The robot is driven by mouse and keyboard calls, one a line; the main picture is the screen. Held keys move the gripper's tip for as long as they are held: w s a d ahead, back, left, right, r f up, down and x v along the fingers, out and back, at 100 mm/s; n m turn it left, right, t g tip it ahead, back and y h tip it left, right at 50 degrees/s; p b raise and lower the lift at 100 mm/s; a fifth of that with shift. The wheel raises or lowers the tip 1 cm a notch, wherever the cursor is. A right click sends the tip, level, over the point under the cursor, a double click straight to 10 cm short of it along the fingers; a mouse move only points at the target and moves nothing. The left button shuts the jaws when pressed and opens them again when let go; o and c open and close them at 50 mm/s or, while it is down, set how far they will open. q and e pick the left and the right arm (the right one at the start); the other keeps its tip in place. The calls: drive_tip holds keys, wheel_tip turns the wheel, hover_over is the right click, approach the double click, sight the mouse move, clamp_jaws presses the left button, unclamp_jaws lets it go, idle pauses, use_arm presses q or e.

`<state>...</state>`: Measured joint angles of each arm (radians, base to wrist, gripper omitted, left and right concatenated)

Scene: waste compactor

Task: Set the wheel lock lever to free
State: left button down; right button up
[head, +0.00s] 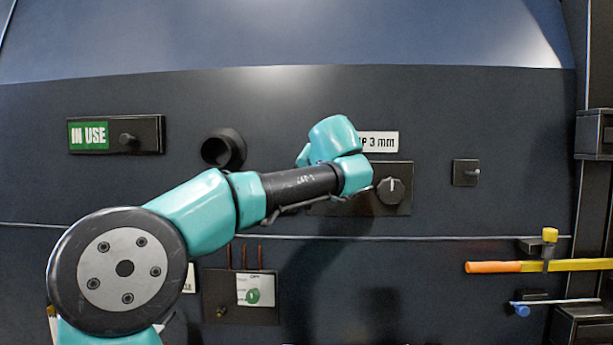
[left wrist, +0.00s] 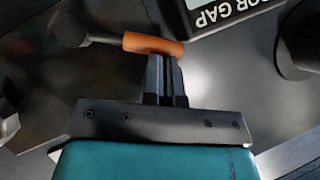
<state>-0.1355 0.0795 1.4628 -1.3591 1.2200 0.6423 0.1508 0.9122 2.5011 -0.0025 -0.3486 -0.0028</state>
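The lever has an orange grip (left wrist: 155,44) on a dark arm that runs left to a dark round pivot (left wrist: 72,27) in the left wrist view. My left gripper (left wrist: 167,60) has its two dark fingers close together, tips at the right part of the orange grip. The grip runs across both fingertips, not between them as far as I can see; I cannot tell whether they touch. In the head view my left arm hides the lever and the gripper. No free or locked marking is readable. My right gripper is not in view.
A gap label (head: 380,142), partly covered, sits above a dial (head: 390,190). A panel with red rods (head: 240,314) is below. A yellow-orange bar (head: 495,267) hangs at right.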

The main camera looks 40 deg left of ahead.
use_arm(q)
drive_tip(key=shift+w+d, duration=0.1)
drive_tip(key=w+r+v, duration=0.2)
drive_tip(key=v, duration=1)
drive_tip(key=shift+s+d+r, duration=0.15)
drive_tip(key=shift+s+d, duration=0.05)
drive_tip(key=shift+d, duration=0.15)
